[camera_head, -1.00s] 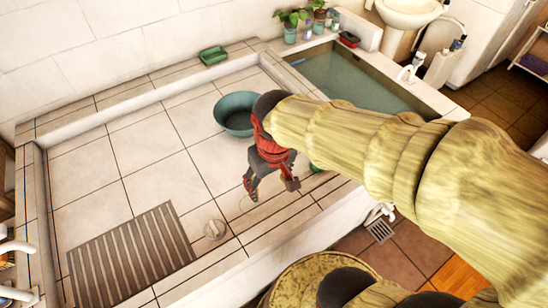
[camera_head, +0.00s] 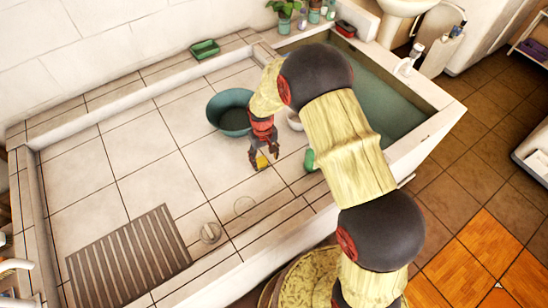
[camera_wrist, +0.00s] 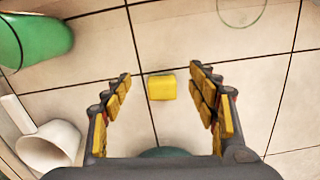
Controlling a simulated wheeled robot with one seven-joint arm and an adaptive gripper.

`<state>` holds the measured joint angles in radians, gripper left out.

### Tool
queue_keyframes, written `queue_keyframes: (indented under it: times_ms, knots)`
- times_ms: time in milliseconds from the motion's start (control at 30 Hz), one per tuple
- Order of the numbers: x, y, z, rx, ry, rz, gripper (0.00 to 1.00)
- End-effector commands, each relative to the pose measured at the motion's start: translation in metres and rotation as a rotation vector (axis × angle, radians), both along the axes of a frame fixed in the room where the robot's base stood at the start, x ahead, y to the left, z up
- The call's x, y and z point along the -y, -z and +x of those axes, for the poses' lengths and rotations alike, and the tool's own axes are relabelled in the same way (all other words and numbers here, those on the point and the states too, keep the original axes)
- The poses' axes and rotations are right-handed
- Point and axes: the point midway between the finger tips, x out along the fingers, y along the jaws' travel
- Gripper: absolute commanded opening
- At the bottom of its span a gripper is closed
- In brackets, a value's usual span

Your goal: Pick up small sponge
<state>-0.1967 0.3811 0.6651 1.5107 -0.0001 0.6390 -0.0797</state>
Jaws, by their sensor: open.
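The small sponge (camera_wrist: 161,87) is a yellow block on the pale tiles. In the wrist view it lies between the two fingers of my gripper (camera_wrist: 160,74), with clear space on both sides. My gripper is open and holds nothing. In the head view my gripper (camera_head: 261,159) points down at the tiles, and the yellow sponge (camera_head: 262,162) shows at its fingertips, partly covered by them. I cannot tell the exact height of the fingertips over the tiles.
A teal basin (camera_head: 230,112) stands just behind my gripper. A white cup (camera_wrist: 50,146) and a green object (camera_wrist: 35,40) are to the left in the wrist view. A slatted mat (camera_head: 128,255), a green soap dish (camera_head: 205,48) and a water-filled trough (camera_head: 385,100) are around. Tiles left of the gripper are clear.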

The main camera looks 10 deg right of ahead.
Motion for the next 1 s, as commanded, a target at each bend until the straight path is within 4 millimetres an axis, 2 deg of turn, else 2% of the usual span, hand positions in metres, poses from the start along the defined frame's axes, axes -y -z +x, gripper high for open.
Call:
queue_keyframes:
  times_ms: [33,100,467,800,1000]
  knots:
    - [-0.003,-0.005,0.012,0.026,-0.004,0.006,0.59]
    - [-0.004,-0.004,0.018,0.046,-0.012,0.010,0.59]
    - [-0.006,0.026,0.021,0.053,-0.019,0.011,0.59]
    - [-0.012,0.069,0.025,0.053,-0.018,0.012,0.59]
    - [-0.013,0.071,0.026,0.055,-0.018,0.012,0.59]
